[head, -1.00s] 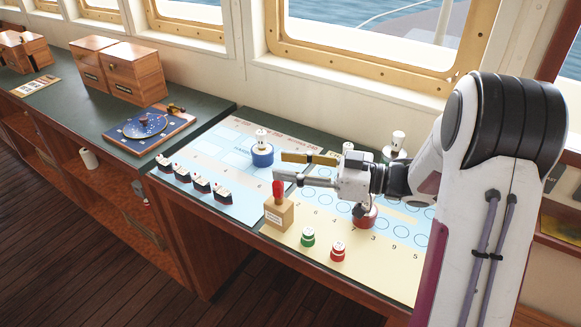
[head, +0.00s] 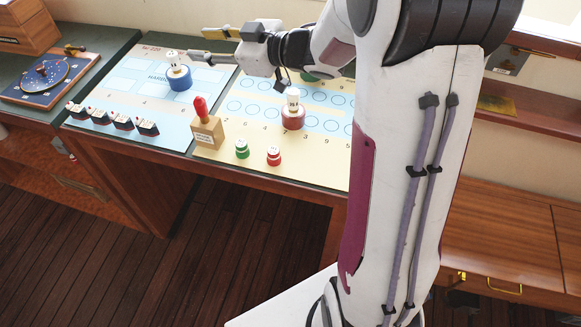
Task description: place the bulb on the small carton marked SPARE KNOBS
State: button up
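A red, bulb-shaped thing (head: 200,106) stands upright on a small tan carton (head: 207,134). I take it for the bulb; its lower end meets the carton's top. The carton has a pale label on its front, too small to read, and sits near the front edge of the chart-covered counter (head: 225,165). My gripper (head: 196,44) is open, with a yellow finger and a grey finger spread apart and nothing between them. It is clear of the bulb, higher in the picture, toward the back of the counter.
A white-topped piece on a blue base (head: 179,82) stands left of the carton, another on a red base (head: 293,118) right of it. Small green (head: 242,149) and red (head: 273,156) knobs are at front. Several dark ship models (head: 122,121) line the left front edge.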

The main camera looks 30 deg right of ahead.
jog(key=s+d+r+m+t+h, duration=0.1)
jog(key=s+d+r+m+h, duration=0.1)
jog(key=d+r+m+h, duration=0.35)
jog(key=s+d+m+g+h, duration=0.25)
jog(key=s+h, duration=0.35)
jog(key=s, duration=0.3)
jog(key=s+a+f+g+y, duration=0.1)
jog(key=s+a+f+g, duration=0.1)
jog(key=s, duration=0.6)
jog(key=s+a+f+m+g, duration=0.1)
jog(key=s+a+f+g, duration=0.1)
jog(key=s, duration=0.6)
jog(key=s+a+f+g+y, duration=0.1)
jog(key=s+a+f+g, duration=0.1)
jog(key=s, duration=0.6)
notch_tip(320, 180, down, 2)
jog(key=shift+a+f+m+y, duration=0.2)
jog(key=shift+a+m+y, duration=0.2)
jog(key=shift+a, duration=0.4)
